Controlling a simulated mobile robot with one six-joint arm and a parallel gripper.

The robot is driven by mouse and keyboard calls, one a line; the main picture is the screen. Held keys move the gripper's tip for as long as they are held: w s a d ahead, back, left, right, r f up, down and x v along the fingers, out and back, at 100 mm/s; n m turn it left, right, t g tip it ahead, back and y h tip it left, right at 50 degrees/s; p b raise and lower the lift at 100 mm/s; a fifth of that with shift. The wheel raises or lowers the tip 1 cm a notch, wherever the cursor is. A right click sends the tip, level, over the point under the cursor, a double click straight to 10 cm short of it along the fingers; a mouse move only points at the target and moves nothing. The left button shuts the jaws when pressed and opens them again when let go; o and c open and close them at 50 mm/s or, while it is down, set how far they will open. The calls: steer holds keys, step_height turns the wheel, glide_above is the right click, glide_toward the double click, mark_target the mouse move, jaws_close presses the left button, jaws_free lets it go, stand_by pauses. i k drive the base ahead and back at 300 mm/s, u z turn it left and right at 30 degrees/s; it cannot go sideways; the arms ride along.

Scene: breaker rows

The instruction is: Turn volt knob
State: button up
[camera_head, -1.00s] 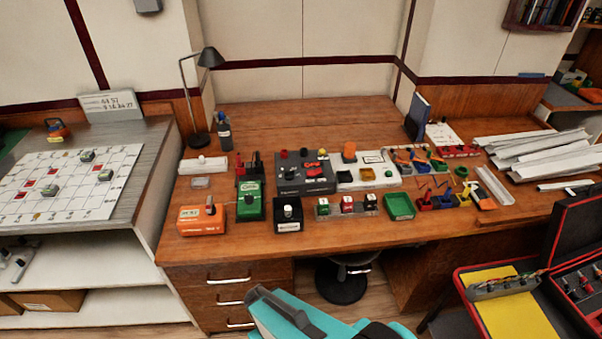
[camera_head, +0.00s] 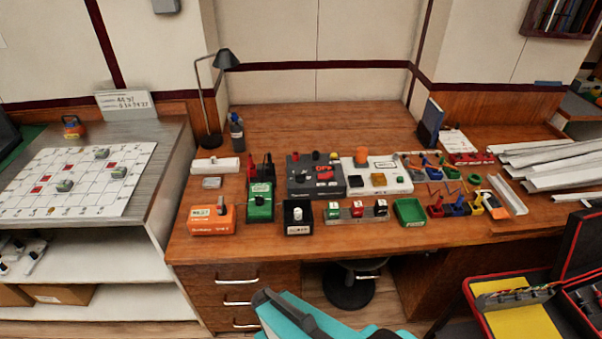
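The word "volt" is not readable on any device, so I cannot tell which knob is the volt knob. A dark grey unit (camera_head: 327,188) with a red display and small knobs on top stands mid-desk. Teal and dark parts of my arm show at the bottom edge. My gripper's fingertips are not in view, and no part of my arm touches the devices.
A small rack (camera_head: 356,214) of green, red and black blocks and a green tray (camera_head: 409,211) stand on the desk's front right. A lamp (camera_head: 216,88) and bottle (camera_head: 237,133) stand behind. An open red-edged case (camera_head: 474,295) is at lower right. The desk's back is clear.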

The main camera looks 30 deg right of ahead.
mark_target(300, 178)
steer(key=u, duration=0.25)
steer(key=k, duration=2)
steer(key=z, duration=0.55)
steer(key=i, duration=1)
steer(key=z, duration=0.05)
